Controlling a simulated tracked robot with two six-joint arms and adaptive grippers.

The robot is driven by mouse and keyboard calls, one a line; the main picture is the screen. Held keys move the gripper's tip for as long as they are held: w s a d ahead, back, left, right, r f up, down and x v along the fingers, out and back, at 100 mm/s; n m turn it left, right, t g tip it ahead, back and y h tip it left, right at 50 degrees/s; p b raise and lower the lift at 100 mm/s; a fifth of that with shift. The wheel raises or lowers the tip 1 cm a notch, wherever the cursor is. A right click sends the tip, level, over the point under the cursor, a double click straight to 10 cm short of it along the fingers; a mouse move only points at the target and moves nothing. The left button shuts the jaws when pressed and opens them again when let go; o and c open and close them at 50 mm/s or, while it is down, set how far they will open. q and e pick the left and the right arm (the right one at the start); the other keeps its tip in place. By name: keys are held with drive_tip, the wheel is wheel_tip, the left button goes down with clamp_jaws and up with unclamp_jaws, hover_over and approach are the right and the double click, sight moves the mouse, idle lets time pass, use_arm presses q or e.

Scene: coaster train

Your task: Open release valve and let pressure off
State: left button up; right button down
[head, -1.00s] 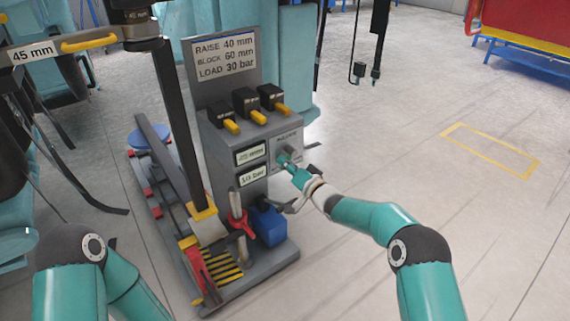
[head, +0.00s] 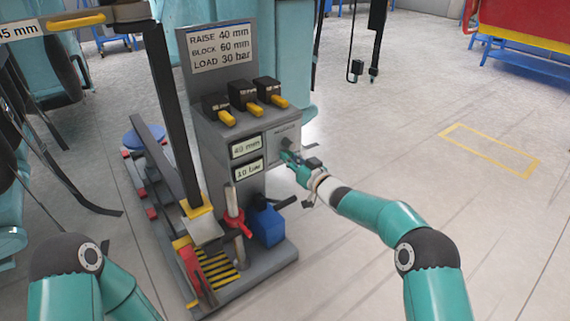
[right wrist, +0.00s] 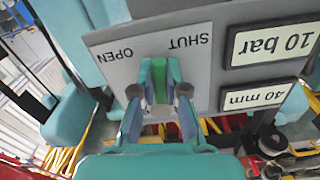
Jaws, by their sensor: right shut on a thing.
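The release valve's green handle (right wrist: 159,76) is on a grey panel of the machine, between upside-down OPEN and SHUT labels in the right wrist view. My right gripper (right wrist: 159,90) is shut on this handle, one finger on each side. The handle stands nearly upright in that view; I cannot tell its exact setting. In the head view my right gripper (head: 288,158) covers the valve. The upper display (head: 246,146) reads 40 mm and the lower display (head: 249,170) reads 10 bar. My left arm shows at the lower left; its gripper is out of view.
A sign (head: 220,47) reads RAISE 40 mm, BLOCK 60 mm, LOAD 30 bar. A red-handled part (head: 235,218) and a blue box (head: 268,226) stand low in front. Floor to the right is clear.

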drive_tip(key=shift+w+d+r+n+b, duration=0.1)
drive_tip(key=shift+w+d+n+b, duration=0.25)
drive_tip(key=shift+n, duration=1.45)
drive_tip(key=shift+w+d+r+n+b, duration=0.15)
drive_tip(key=shift+d+n+b, duration=0.3)
drive_tip(key=shift+n, duration=1.35)
drive_tip(key=shift+w+d+r+n+b, duration=0.1)
drive_tip(key=shift+w+d+n+b, duration=0.3)
drive_tip(key=shift+n, duration=1.4)
drive_tip(key=c, duration=1.2)
unclamp_jaws()
drive_tip(key=shift+r, duration=0.1)
drive_tip(key=shift+d, duration=0.1)
